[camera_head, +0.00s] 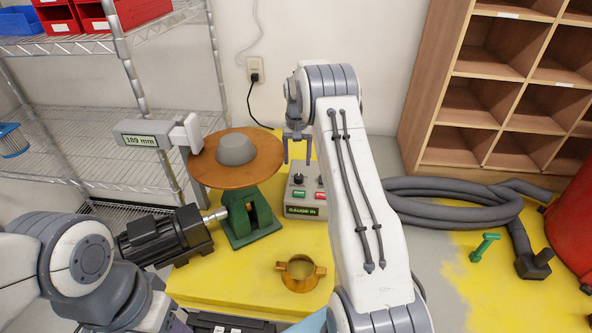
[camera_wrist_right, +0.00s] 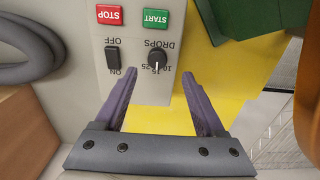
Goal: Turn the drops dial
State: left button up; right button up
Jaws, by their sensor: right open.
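The drops dial (camera_wrist_right: 158,60) is a small black knob with a white mark on a pale grey control box (camera_head: 300,204). The wrist view shows it upside down, beside a scale reading 10, 15, 25. In the head view the dial (camera_head: 298,179) is at the box's upper left. My right gripper (camera_head: 297,160) is open above the box. In the wrist view its two purple-grey fingers (camera_wrist_right: 160,76) point towards the dial, which appears between and just past the tips. I cannot tell whether they touch it. My left arm is at lower left; its gripper is not clearly seen.
A START button (camera_wrist_right: 156,20), a STOP button (camera_wrist_right: 110,15) and an ON/OFF switch (camera_wrist_right: 112,58) share the panel. A hose (camera_head: 450,205) lies right.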

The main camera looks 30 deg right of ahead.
aim_at(298, 176)
jog(key=f, duration=0.2)
jog(key=f+p, duration=0.2)
jog(key=f, duration=0.1)
jog(key=shift+d+f, duration=0.25)
jog(key=shift+f, duration=0.8)
grip_shut()
